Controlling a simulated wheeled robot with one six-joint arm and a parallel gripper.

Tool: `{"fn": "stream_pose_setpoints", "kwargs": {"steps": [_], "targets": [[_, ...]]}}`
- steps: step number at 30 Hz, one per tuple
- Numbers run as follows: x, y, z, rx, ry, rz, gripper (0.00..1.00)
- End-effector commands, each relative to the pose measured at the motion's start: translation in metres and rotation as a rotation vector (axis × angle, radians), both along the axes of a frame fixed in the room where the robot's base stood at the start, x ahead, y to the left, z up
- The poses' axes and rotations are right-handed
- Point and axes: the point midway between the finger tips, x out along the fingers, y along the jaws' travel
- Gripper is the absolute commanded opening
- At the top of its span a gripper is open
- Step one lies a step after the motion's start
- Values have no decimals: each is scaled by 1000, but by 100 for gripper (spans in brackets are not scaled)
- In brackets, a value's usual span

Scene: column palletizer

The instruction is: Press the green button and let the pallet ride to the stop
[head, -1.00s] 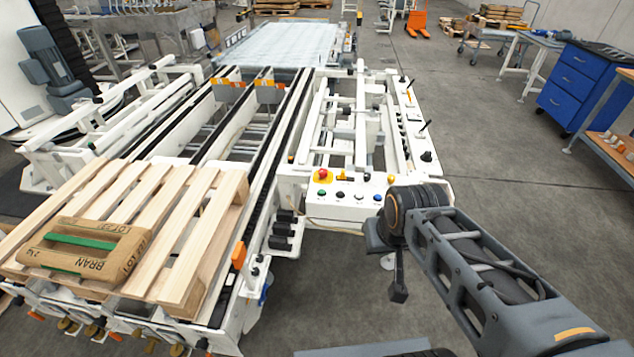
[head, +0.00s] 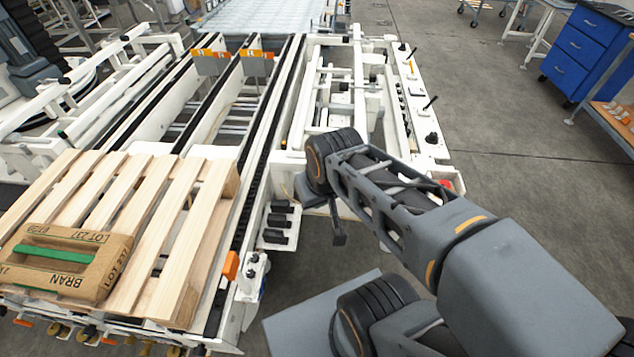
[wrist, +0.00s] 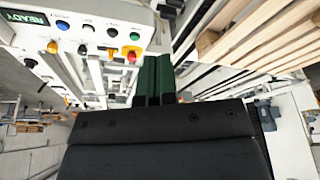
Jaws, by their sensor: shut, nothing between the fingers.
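The green button (wrist: 135,36) is on the white control panel (wrist: 93,10) in the wrist view, near the panel's edge. My gripper (wrist: 156,58) is shut and empty, its dark green fingertips just right of and below the button in that picture; I see no contact. The wooden pallet (head: 205,215) lies on the near left end of the chain conveyor (head: 262,150), carrying a brown BRAN bag (head: 105,250) with a green band.
A red knob on a yellow base (wrist: 131,54), black, white and blue buttons and a READY display (wrist: 25,17) share the panel. Orange-topped plates (head: 257,54) stand at the conveyor's far end. A blue drawer cabinet (head: 585,50) stands right; the floor before it is clear.

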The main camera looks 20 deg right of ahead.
Motion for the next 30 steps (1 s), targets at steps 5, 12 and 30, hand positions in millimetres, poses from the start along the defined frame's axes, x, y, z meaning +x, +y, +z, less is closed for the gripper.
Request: {"fn": "stream_pose_setpoints", "kwargs": {"steps": [5,12,30], "targets": [[21,3,-14,120,41,-140,0],[104,-16,-55,542,145,-666,0],[215,-107,-123,1117,215,-1378,0]]}}
